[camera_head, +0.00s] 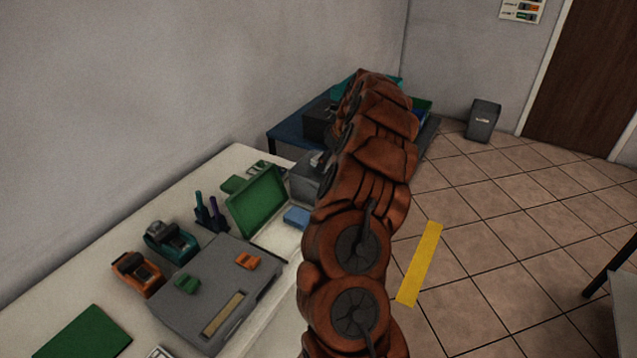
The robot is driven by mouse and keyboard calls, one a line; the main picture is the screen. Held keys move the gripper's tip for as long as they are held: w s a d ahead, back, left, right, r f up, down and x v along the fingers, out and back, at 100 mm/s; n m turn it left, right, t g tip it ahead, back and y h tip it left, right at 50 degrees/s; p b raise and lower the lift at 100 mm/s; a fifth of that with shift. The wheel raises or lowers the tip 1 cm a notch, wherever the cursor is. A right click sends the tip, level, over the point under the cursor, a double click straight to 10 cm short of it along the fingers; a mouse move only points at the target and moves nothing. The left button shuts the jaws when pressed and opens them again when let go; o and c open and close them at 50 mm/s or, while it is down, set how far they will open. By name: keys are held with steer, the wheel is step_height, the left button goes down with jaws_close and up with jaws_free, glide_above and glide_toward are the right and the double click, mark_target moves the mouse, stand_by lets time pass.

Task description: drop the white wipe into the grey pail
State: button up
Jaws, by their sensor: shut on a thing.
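A dark grey pail (483,121) with a small pale label stands on the tiled floor at the back right, by the wall and left of the brown door. My brown arm rises through the middle of the picture and leans over the work area. My gripper does not show; the arm's own links hide its end. I cannot make out the white wipe. A small pale patch shows beside the arm above a grey box, but I cannot tell what it is.
A white table (130,299) holds a grey case (222,290), an open green box (258,204), an orange device (137,273), a teal device (171,242) and a blue block (296,217). A blue table (290,136) stands behind. A yellow strip (420,263) marks clear floor.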

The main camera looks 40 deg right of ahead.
steer(key=o, duration=1.2)
steer(key=shift+c, duration=0.2)
steer(key=shift+r, duration=0.1)
steer(key=v, duration=1.1)
steer(key=shift+s+r, duration=0.15)
steer(key=shift+r, duration=0.25)
